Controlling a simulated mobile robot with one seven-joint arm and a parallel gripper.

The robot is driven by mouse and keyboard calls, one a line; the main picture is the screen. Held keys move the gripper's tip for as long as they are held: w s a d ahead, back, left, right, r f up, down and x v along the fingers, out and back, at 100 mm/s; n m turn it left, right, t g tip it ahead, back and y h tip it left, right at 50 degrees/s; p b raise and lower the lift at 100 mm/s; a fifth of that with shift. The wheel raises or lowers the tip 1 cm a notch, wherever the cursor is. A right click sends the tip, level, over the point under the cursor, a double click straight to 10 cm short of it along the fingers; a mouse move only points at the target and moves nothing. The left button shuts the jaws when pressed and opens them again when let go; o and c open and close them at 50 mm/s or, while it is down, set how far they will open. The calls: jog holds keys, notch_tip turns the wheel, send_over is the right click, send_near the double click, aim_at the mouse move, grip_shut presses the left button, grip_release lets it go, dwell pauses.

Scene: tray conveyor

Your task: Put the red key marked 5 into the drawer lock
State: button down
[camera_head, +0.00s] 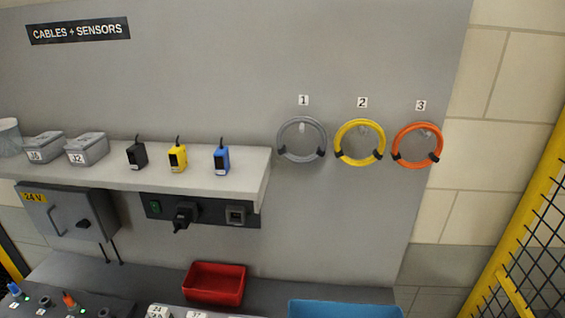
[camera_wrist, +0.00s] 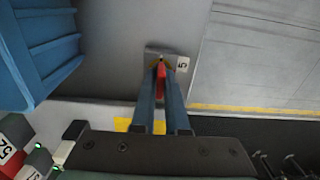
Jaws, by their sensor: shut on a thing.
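In the wrist view, my gripper (camera_wrist: 161,73) has its two blue fingers shut on the red key (camera_wrist: 161,86). A white label marked 5 (camera_wrist: 182,64) sits just right of the plate. The fingertips reach the plate closely; I cannot tell whether the key touches it, sits in it or is apart. I cannot make out whether this plate is the drawer lock. The head view shows neither my gripper nor the key.
The head view shows a shelf (camera_head: 235,160) with several small items, three hung cable rings, a red bin (camera_head: 215,284) and a blue tray (camera_head: 345,308).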

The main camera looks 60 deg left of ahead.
jog(key=shift+f, duration=0.25)
jog(key=c, duration=0.8)
grip_release()
jog(key=shift+c, duration=0.2)
jog(key=shift+r, duration=0.1)
notch_tip(320, 180, up, 13)
jog(key=b, duration=0.2)
